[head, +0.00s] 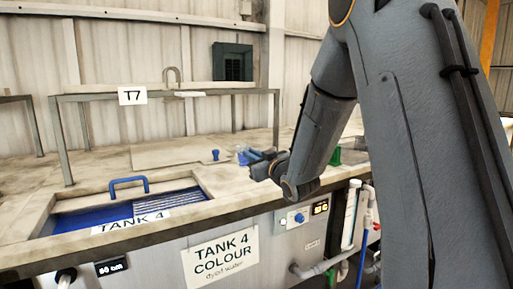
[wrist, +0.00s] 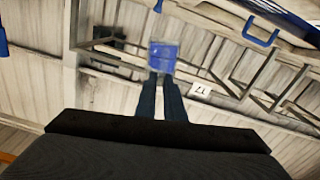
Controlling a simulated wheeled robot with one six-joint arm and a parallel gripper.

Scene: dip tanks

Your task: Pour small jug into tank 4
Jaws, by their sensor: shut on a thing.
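The small jug (head: 242,152) is clear and bluish. It shows in the head view at the tips of my gripper (head: 258,160), above the bench top, right of the tank opening. In the wrist view the jug (wrist: 162,57) sits between the ends of the two dark fingers (wrist: 160,82), and my gripper is shut on it. I cannot tell its exact tilt or how much liquid it holds. Tank 4 (head: 125,215) is a sunken opening at left with a blue interior, a slatted part and a blue handle (head: 129,186). Its front sign (head: 220,258) reads TANK 4 COLOUR, dyed water.
A small blue knob (head: 215,154) sits on a flat lid or board (head: 175,154). A control panel (head: 300,218) and pipes are on the front at right. Bench top around the tank is mostly clear.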

